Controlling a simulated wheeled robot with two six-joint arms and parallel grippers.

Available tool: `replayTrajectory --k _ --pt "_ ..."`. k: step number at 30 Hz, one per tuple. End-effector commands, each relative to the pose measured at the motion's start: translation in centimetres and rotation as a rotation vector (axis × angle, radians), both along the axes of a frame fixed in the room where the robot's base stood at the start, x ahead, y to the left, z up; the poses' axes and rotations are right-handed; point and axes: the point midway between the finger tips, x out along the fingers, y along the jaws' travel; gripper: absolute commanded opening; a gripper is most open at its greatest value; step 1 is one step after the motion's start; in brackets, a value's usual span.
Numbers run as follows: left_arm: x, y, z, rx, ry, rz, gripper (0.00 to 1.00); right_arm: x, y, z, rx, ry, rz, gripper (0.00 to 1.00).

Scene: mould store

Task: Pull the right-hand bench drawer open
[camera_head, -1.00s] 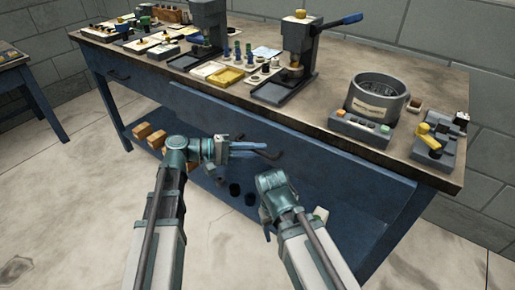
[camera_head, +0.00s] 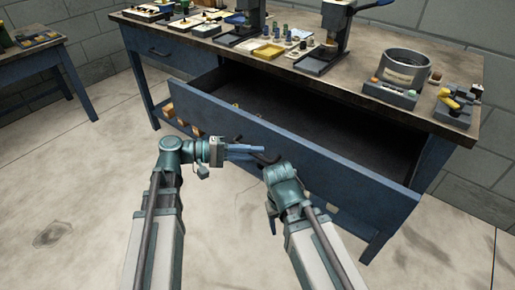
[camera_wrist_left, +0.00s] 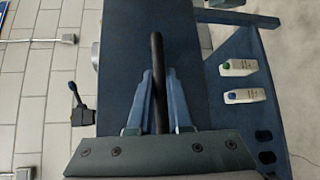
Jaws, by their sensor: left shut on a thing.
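The right-hand bench drawer (camera_head: 315,150) is a wide blue front standing well out from the bench, with its dark inside (camera_head: 330,118) showing behind it. Its dark bar handle (camera_head: 268,160) is on the front face. My left gripper (camera_head: 257,150) is shut on this handle. In the left wrist view the black handle (camera_wrist_left: 157,70) runs between the two blue fingers of the left gripper (camera_wrist_left: 158,85). My right arm stands in front of the drawer front, right of the left gripper; its fingers do not show clearly.
The bench top (camera_head: 300,75) carries presses, a round grey pot (camera_head: 404,68), a yellow tray (camera_head: 268,51) and small fittings. A second, closed drawer (camera_head: 165,50) is at the left. Bare concrete floor (camera_head: 90,190) lies to the left.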

Motion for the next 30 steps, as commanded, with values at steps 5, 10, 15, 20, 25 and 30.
replayTrajectory --k 5,10,15,20,25,30 --pt "-0.46 0.33 -0.06 0.002 0.000 0.000 0.00 0.01 -0.01 -0.02 0.000 0.000 0.000 0.63" --pt "-0.45 0.34 -0.05 0.002 0.000 0.000 0.00 0.01 -0.01 -0.01 0.000 0.000 0.000 0.63" --pt "-0.44 0.33 -0.05 0.002 0.000 0.000 0.23 0.01 -0.01 -0.01 0.000 0.000 0.000 0.63" --pt "-0.43 0.32 -0.02 0.001 0.000 0.000 0.47 0.01 0.00 -0.01 0.000 0.000 0.000 0.63" --pt "-0.42 0.32 0.00 0.000 0.000 0.000 0.47 0.00 -0.01 0.00 0.000 0.000 0.000 0.63" --pt "-0.45 0.76 0.11 0.000 0.000 0.001 0.47 0.01 0.00 0.10 0.000 0.000 0.000 0.63"
